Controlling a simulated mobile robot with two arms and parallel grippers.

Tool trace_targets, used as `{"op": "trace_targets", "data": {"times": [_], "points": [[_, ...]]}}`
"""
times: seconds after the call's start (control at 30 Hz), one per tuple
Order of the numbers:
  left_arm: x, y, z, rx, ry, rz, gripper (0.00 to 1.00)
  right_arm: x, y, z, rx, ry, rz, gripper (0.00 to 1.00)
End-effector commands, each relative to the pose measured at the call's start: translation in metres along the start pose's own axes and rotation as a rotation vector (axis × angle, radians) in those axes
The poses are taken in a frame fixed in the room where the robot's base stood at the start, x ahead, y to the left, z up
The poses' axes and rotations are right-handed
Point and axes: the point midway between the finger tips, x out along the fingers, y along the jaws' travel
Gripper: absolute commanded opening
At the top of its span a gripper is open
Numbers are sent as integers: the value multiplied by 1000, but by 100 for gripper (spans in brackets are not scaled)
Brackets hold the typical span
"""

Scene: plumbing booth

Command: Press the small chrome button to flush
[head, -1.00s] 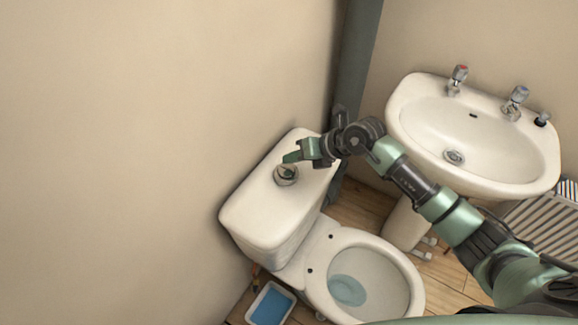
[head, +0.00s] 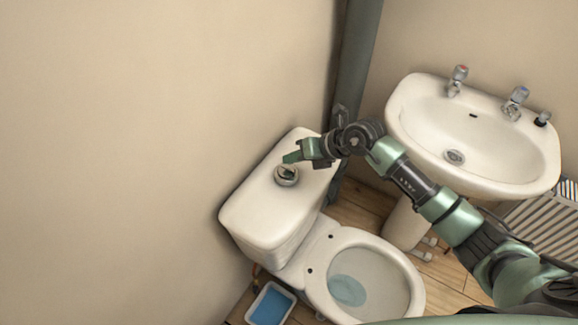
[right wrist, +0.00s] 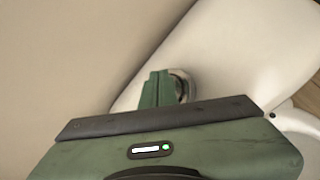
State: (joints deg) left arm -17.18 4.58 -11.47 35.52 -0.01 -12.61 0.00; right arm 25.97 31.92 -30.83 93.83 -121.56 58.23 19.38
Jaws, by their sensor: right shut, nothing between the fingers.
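The small round chrome button (head: 286,176) is set in the top of the white toilet cistern (head: 250,215). My right gripper (head: 291,158) is shut and empty, with its green fingertips at the upper edge of the button in the head view. In the right wrist view the shut fingers (right wrist: 158,88) lie in front of the chrome button (right wrist: 183,84) and cover its left part. I cannot tell whether the fingertips touch it. My left gripper is not in view.
The open toilet bowl (head: 397,277) is in front of the cistern. A white basin (head: 420,117) with taps stands to the right. A dark grey pipe (head: 357,70) runs up the corner. A tray of blue liquid (head: 270,306) lies on the floor. A plain wall borders the cistern's left.

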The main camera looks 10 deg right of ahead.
Motion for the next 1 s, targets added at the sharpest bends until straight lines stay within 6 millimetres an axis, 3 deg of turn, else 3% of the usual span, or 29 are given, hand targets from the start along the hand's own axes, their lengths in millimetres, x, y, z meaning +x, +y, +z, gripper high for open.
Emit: {"op": "trace_targets", "data": {"times": [1.0], "points": [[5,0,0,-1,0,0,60,7,-5,-5,0,0,0,0]]}}
